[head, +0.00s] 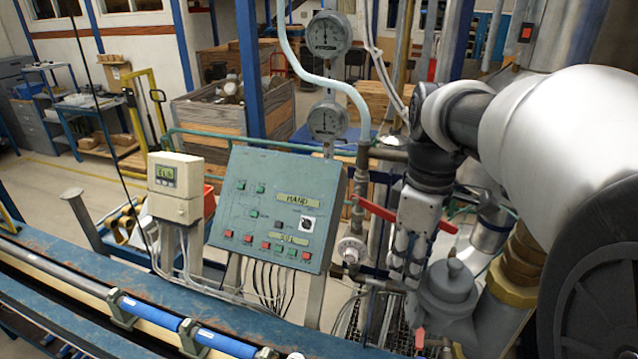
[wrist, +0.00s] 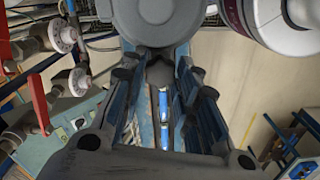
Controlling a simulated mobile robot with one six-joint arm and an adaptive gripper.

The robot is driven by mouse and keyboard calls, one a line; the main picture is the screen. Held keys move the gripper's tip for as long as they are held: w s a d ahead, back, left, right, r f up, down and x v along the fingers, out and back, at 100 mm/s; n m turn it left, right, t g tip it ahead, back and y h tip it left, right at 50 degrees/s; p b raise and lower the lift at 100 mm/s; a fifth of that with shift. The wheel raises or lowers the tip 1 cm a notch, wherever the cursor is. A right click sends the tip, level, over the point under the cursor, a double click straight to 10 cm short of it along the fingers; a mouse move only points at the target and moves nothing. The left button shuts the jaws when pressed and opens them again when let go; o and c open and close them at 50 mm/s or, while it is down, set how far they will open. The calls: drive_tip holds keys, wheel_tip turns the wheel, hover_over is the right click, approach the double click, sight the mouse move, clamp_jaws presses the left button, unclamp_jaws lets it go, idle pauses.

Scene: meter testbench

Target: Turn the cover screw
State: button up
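A beige meter box (head: 177,184) with a small lit display stands upright on posts left of centre in the head view. Its lower cover (head: 175,209) is on the box's front. I cannot make out a cover screw at this size. My gripper (head: 404,280) hangs pointing down well to the right of the box, apart from it. In the wrist view its dark fingers stand apart, with a gap through which a blue pipe shows. It holds nothing that I can see.
A green control panel (head: 273,207) stands between the meter box and my gripper. A red valve lever (head: 372,209), pipes and a grey vessel (head: 448,292) crowd my gripper. Two gauges (head: 327,36) (head: 326,121) stand behind. A blue bench rail with a blue pipe (head: 150,312) runs along the front.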

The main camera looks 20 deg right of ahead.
drive_tip(key=o, duration=0.4)
wheel_tip(320, 180, up, 12)
idle(0.6)
